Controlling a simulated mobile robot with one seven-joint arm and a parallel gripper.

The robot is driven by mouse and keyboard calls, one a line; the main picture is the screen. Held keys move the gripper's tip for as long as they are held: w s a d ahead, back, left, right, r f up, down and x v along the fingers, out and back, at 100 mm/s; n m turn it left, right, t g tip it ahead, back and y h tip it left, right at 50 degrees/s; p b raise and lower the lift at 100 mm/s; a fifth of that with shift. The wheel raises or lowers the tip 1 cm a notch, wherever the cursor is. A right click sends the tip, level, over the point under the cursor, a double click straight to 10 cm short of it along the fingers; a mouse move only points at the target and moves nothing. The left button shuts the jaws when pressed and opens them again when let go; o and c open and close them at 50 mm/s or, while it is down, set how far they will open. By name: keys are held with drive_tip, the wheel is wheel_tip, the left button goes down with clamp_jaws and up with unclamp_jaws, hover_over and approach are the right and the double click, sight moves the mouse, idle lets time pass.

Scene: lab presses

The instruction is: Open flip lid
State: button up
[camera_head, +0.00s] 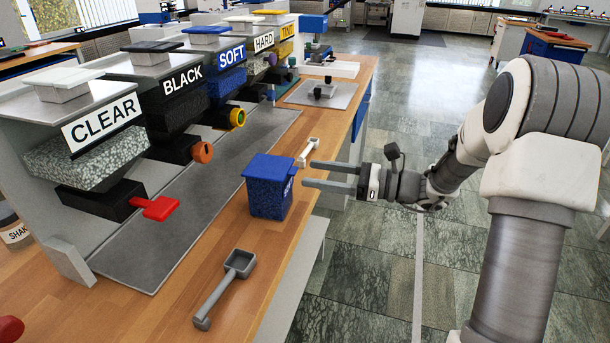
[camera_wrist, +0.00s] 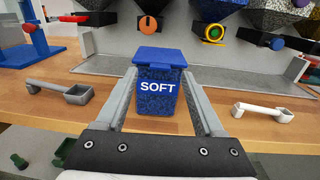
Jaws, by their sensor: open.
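A blue speckled box labelled SOFT (camera_head: 270,198) stands upright on the wooden bench near its edge. Its plain blue lid (camera_head: 270,167) lies closed on top. In the wrist view the box (camera_wrist: 157,105) and its lid (camera_wrist: 158,57) are in the middle, between the lines of my two fingers. My gripper (camera_head: 308,173) is open and empty, with its fingers pointing level at the box from the aisle side. The fingertips look close to the box's near side; whether they touch it I cannot tell.
A grey scoop (camera_head: 226,285) lies left of the box in the wrist view, a white scoop (camera_head: 308,152) to its right. Behind is a row of labelled dispensers, including CLEAR (camera_head: 103,118) and BLACK (camera_head: 182,80), over a grey mat (camera_head: 150,255). The aisle floor is open.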

sight(272, 168)
drive_tip(key=shift+x, duration=1.65)
clamp_jaws()
